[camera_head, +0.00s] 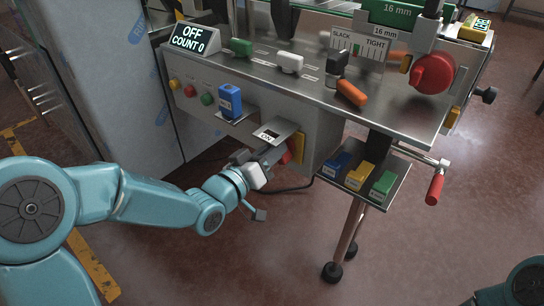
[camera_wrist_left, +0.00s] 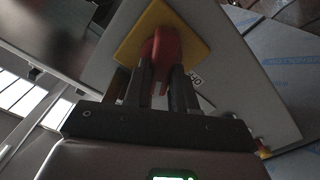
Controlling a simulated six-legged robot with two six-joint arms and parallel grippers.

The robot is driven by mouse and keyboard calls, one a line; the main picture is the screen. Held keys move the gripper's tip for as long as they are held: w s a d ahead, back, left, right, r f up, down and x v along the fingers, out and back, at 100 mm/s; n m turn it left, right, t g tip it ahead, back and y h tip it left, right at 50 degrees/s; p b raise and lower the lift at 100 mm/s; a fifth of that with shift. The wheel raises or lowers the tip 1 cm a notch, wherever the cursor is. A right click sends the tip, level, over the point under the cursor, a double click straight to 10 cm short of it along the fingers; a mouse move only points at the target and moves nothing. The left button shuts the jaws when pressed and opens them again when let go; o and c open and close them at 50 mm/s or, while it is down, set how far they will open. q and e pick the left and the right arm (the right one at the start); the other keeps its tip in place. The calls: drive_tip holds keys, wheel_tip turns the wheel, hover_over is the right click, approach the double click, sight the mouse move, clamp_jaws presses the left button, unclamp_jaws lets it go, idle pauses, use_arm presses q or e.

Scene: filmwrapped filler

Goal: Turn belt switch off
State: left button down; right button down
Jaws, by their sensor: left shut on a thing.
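The belt switch is a red knob (camera_wrist_left: 165,50) on a yellow plate (camera_wrist_left: 180,32), seen in the left wrist view. In the head view the yellow plate (camera_head: 299,147) shows on the front panel, under the worktop, and the red knob (camera_head: 285,158) is partly hidden by my gripper. My left gripper (camera_head: 277,152) is shut on the red knob; its two fingers (camera_wrist_left: 163,88) sit either side of it in the wrist view. A small label reading "ON" (camera_head: 267,135) shows just above the gripper. The display (camera_head: 195,39) reads "OFF" and "COUNT 0". My right gripper is out of view.
A blue block (camera_head: 230,101) stands on a small shelf left of the switch, near several coloured buttons (camera_head: 190,91). A lower tray (camera_head: 336,177) holds blue, yellow and green blocks. Green, white, dark and orange items stand on the worktop (camera_head: 300,92). The floor in front is clear.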

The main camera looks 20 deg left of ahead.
use_arm(q)
drive_tip(key=shift+a+f+n+b, duration=0.15)
drive_tip(key=shift+n+b, duration=0.5)
drive_tip(key=shift+n, duration=2.25)
drive_tip(key=shift+f+n+b, duration=0.15)
drive_tip(key=shift+n+b, duration=0.45)
drive_tip(key=shift+n, duration=2.3)
drive_tip(key=c, duration=0.9)
unclamp_jaws()
